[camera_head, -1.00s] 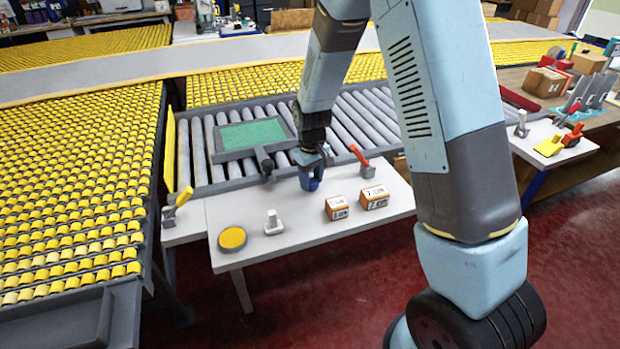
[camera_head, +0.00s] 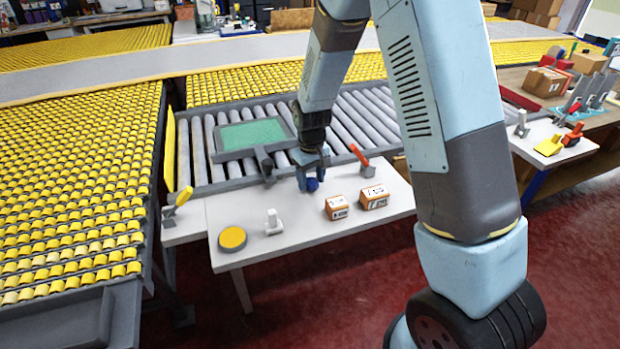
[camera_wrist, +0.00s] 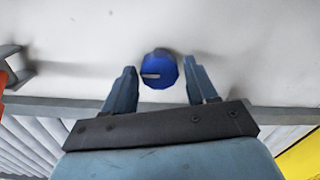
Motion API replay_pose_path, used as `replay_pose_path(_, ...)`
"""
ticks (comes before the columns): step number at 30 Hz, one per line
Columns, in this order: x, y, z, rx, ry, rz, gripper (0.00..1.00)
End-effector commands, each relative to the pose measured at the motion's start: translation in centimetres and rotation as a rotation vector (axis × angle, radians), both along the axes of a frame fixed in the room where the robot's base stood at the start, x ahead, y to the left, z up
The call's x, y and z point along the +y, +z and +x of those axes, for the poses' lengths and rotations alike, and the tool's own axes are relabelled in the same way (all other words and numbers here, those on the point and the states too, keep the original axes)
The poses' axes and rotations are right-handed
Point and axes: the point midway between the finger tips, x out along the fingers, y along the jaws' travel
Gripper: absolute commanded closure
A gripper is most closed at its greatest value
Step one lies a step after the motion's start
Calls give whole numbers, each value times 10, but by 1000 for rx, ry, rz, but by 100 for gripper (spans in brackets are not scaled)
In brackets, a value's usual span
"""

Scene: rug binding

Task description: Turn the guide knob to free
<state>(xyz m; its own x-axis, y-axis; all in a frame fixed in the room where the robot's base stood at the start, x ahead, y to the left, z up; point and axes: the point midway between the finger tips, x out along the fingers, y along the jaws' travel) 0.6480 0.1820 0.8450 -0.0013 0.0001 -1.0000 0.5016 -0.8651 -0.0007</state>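The guide knob is a round blue knob (camera_wrist: 159,69) with a pale pointer line at its left side in the wrist view. It sits on the white table and also shows in the head view (camera_head: 312,185). My gripper (camera_wrist: 160,77) is open, with one finger on each side of the knob. A gap shows between each finger and the knob in the wrist view. In the head view my gripper (camera_head: 311,180) is low over the table, right at the knob.
On the white table (camera_head: 290,240) are a yellow disc (camera_head: 232,239), a white-topped switch (camera_head: 273,222), a red-handled lever (camera_head: 360,158) and two small boxes (camera_head: 374,196). A yellow-handled lever (camera_head: 179,200) stands at the left. The roller conveyor (camera_head: 345,115) lies behind.

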Motion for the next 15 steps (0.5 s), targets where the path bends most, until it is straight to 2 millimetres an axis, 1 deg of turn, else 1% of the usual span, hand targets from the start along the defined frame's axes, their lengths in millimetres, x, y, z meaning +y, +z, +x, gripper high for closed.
replay_pose_path(1,0,0,0,0,0,0,38)
replay_pose_path(3,0,0,0,0,0,0,31)
replay_pose_path(11,0,1,0,-1,1,1,31)
replay_pose_path(15,0,10,1,-2,1,1,31)
